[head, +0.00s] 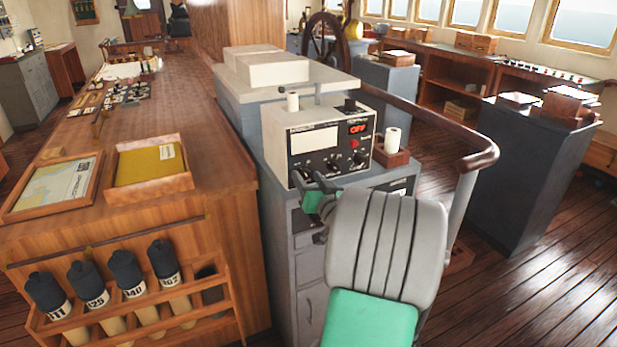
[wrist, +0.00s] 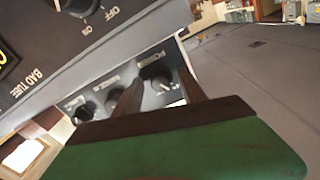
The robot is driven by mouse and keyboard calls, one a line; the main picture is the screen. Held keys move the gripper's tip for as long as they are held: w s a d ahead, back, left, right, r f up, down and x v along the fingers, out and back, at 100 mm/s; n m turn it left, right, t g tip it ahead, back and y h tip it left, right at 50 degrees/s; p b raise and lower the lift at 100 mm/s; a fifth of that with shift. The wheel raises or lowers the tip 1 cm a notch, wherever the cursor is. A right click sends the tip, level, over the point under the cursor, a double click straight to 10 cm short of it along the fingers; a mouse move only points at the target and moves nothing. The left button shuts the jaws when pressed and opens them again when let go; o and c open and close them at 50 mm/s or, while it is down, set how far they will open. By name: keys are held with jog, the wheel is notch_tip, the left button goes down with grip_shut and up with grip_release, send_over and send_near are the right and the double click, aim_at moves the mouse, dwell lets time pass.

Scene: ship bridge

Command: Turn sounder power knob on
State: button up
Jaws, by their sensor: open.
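The sounder (head: 280,140) is a pale box with a dark front panel on a grey cabinet, with a red lit OFF display (head: 358,128). Small dark knobs (head: 332,161) line the lower part of its front. My gripper (head: 315,180) is open and empty at the lower left of this front. In the wrist view, the two dark fingers (wrist: 158,92) point at a panel with a row of black knobs. The right knob (wrist: 153,77) appears between the fingertips; contact cannot be told. A larger knob (wrist: 78,6) with ON and OFF marks is at top left.
A white roll (head: 392,138) stands in a wooden holder right of the sounder. A brown handrail (head: 430,125) curves along the right side. A wooden counter (head: 215,160) with framed trays is at the left. Wooden floor is clear at the right.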

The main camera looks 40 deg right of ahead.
grip_shut()
dwell(0.5)
